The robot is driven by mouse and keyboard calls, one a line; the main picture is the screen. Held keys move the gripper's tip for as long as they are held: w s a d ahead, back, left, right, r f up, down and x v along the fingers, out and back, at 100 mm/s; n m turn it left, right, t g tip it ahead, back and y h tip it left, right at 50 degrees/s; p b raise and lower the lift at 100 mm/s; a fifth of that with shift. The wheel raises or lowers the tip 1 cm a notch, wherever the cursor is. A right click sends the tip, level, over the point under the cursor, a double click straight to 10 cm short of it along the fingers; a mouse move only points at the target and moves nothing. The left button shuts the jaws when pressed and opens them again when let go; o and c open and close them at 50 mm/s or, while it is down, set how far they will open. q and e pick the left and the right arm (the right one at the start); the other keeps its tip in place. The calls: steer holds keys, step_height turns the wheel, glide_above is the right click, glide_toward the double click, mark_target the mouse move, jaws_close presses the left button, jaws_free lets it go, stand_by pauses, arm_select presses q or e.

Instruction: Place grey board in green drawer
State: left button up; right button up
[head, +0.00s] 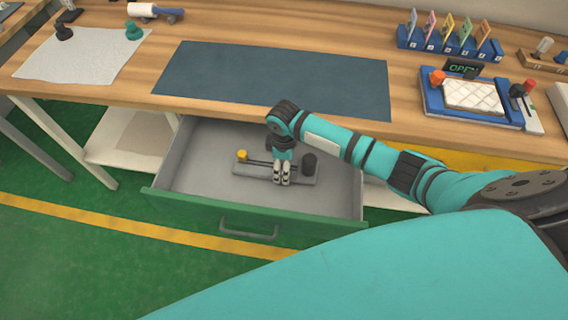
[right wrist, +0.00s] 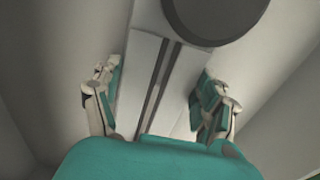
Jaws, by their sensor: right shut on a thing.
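The grey board (head: 303,180) lies inside the open green drawer (head: 190,205) under the workbench. In the right wrist view the fingers (right wrist: 160,105) sit on both sides of the board (right wrist: 145,75), with the black cylinder (right wrist: 215,15) beyond. I cannot tell whether the board touches the drawer floor. My left gripper is not in view.
The drawer's front wall with its handle (head: 249,232) faces me. On the workbench above lie a dark mat (head: 275,78), a blue tray (head: 430,97) with a white pad, and a blue card rack (head: 450,52). A white sheet (head: 80,55) lies at the left.

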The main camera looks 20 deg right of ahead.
steer(key=o, duration=1.3)
steer(key=shift+o, duration=0.2)
step_height(320, 180, up, 12)
steer(key=shift+r, duration=0.1)
